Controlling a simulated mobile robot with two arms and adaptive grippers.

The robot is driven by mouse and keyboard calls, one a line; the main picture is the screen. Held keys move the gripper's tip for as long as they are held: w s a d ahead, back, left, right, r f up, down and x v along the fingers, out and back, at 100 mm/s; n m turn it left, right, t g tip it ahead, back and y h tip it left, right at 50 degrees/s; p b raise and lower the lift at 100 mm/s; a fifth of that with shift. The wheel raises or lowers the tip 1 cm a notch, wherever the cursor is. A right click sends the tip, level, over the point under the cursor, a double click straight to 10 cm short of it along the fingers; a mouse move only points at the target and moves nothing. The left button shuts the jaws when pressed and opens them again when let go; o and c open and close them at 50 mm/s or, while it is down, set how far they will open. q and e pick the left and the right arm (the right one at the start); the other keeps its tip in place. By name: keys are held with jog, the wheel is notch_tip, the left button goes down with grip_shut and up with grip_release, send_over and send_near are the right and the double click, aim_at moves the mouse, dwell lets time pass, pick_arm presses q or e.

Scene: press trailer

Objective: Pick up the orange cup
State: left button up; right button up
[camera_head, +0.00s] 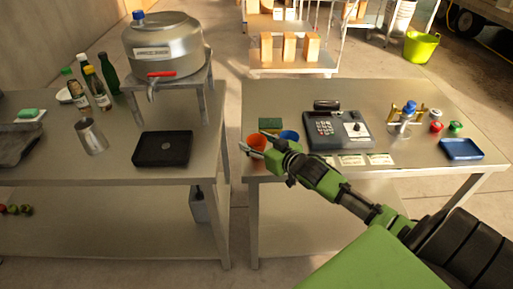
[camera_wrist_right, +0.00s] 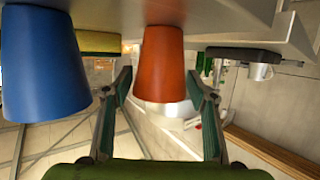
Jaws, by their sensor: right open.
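The orange cup (camera_head: 257,141) stands near the left front edge of the right-hand table, partly hidden by my right gripper (camera_head: 254,149). In the right wrist view, which looks inverted, the orange cup (camera_wrist_right: 159,65) shows between the two spread fingers of my right gripper (camera_wrist_right: 157,80). The fingers are open, with a gap on each side of the cup; I cannot tell how deep the cup is between them. A blue cup (camera_head: 289,135) stands just right of the orange one, and it looms large in the right wrist view (camera_wrist_right: 42,65). My left gripper is not in view.
A green-and-yellow sponge (camera_head: 270,123) lies behind the cups. A card terminal or register (camera_head: 338,130) stands to their right, with paper slips (camera_head: 352,160) in front. A gap separates this table from the left one with the metal urn (camera_head: 165,45).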

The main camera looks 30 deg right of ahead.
jog(key=c, duration=0.7)
jog(key=shift+o, duration=0.2)
jog(key=shift+r, duration=0.1)
